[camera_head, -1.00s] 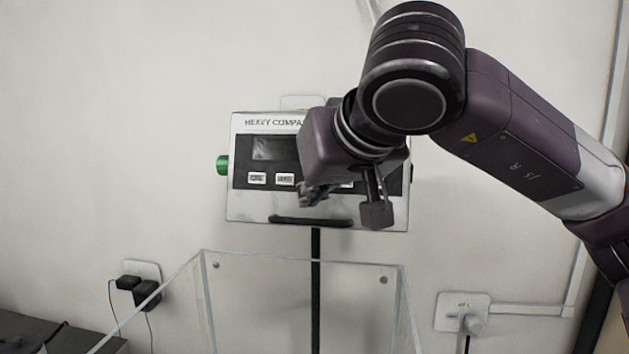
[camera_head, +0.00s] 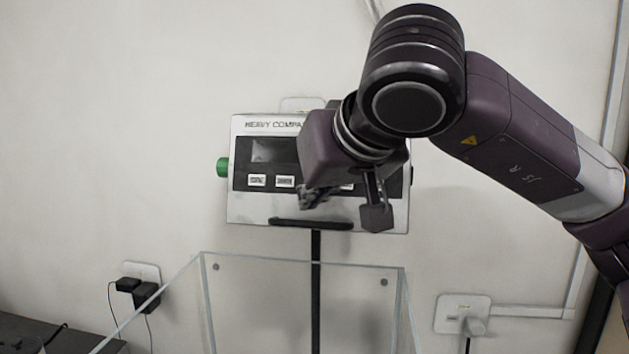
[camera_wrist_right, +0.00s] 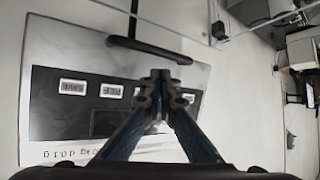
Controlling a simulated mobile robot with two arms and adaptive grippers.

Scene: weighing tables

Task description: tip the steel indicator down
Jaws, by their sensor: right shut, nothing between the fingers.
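The steel indicator (camera_head: 245,207) is a silver box with a dark display panel, labelled buttons and a green knob (camera_head: 222,167) on its left side. It sits on a black post (camera_head: 316,290) with a black bracket (camera_head: 312,224) at its lower edge. My right gripper (camera_head: 308,198) is in front of the indicator's face, and my wrist hides its right part. In the right wrist view the gripper (camera_wrist_right: 160,80) is shut and empty over the indicator (camera_wrist_right: 75,60), which appears upside down. I cannot tell whether the fingertips touch it. My left gripper does not show.
A clear-walled box (camera_head: 305,259) stands below the indicator, around the lower post. A socket with black plugs (camera_head: 140,287) is on the wall at left, another socket (camera_head: 462,313) at right. A dark surface (camera_head: 70,338) is at lower left. The wall left of the indicator is bare.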

